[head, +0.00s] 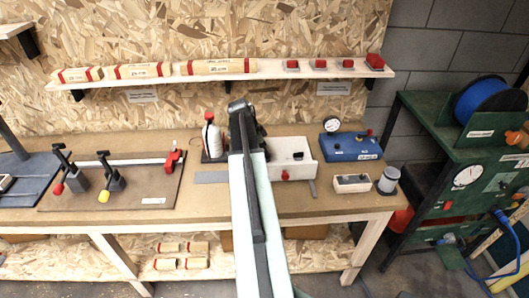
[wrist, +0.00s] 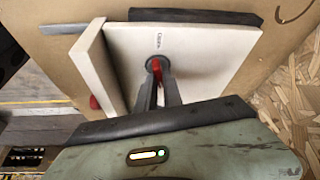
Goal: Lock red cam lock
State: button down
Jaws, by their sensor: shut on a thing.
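The red cam lock (wrist: 158,70) sits in a dark round collar on the top of a white box (wrist: 205,58) in the wrist view. My gripper (wrist: 158,80) is shut on the cam lock from above, one dark finger on each side. The fingers hide part of it. In the head view my arm crosses the left part of the white box (head: 305,158), and the cam lock cannot be made out there. Small lettering stands beside the collar.
A red knob (wrist: 94,102) sticks out of the box's front side. A blue case (head: 350,147) with a gauge stands to the right, a white bottle (head: 212,137) to the left.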

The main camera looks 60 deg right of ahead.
jog(key=shift+m+y, duration=0.3)
jog(key=shift+m, duration=0.5)
jog(key=c, duration=1.5)
grip_release()
jog(key=shift+r, duration=0.1)
jog(key=p+v, duration=0.7)
jog(key=shift+w+r, duration=0.2)
jog(key=shift+w, duration=0.05)
